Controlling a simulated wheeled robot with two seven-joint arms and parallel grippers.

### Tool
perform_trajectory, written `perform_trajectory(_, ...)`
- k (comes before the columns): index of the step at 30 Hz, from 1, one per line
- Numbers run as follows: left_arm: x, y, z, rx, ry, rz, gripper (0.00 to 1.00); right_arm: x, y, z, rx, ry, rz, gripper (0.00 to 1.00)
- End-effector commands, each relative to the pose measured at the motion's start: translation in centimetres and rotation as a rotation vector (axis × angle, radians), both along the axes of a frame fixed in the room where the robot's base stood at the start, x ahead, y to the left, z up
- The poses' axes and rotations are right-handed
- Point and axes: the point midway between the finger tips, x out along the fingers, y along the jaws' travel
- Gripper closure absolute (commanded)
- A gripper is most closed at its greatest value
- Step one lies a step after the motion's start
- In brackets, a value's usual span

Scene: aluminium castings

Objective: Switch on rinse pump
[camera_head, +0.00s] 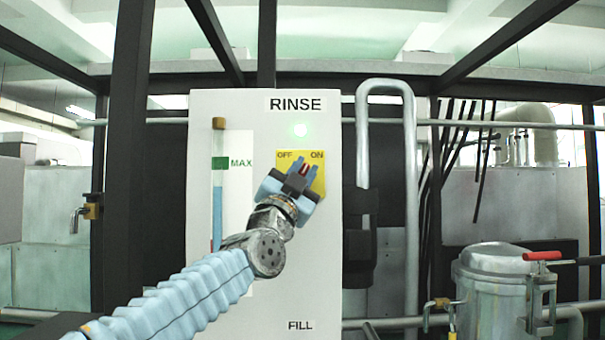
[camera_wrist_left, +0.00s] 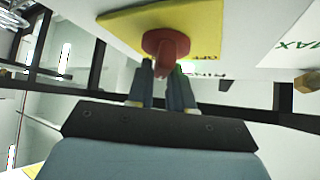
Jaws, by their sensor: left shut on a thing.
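The white RINSE panel (camera_head: 215,105) stands upright in front of me in the head view. On it is a yellow plate (camera_head: 318,181) marked OFF on the left and ON on the right, with a red switch knob (camera_head: 304,169). My left gripper (camera_head: 303,172) is at the plate, shut on the knob, and partly hides it. In the left wrist view the red knob (camera_wrist_left: 164,42) stands out from the yellow plate (camera_wrist_left: 205,30), with its handle between my two fingers. The handle's exact angle is hard to tell. A round lamp (camera_head: 300,130) above the plate glows pale green.
A sight tube (camera_head: 218,190) with blue liquid and a green MAX mark is left of the plate. A grey bent pipe (camera_head: 411,200) runs down right of the panel. A metal vessel (camera_head: 490,285) with a red-handled lever stands at right. Dark frame posts surround the panel.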

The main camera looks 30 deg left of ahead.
Motion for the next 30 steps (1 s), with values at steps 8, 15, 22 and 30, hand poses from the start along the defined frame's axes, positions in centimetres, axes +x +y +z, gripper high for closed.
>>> perform_trajectory(8,0.1,0.1,-0.1,0.000,0.003,0.002,0.73,0.0,0.0,0.0,0.000,0.000,0.000,1.00)
perform_trajectory(15,0.1,0.0,-0.1,0.000,0.002,0.000,0.58,0.0,0.0,0.0,0.000,0.000,0.000,1.00)
perform_trajectory(22,0.0,0.0,-0.1,-0.001,0.001,0.000,0.58,0.0,0.0,0.0,0.000,0.000,0.000,1.00)
perform_trajectory(30,-3.1,-0.2,-2.8,0.000,-0.001,0.001,0.58,0.0,-0.1,-2.3,-0.003,0.000,-0.004,1.00)
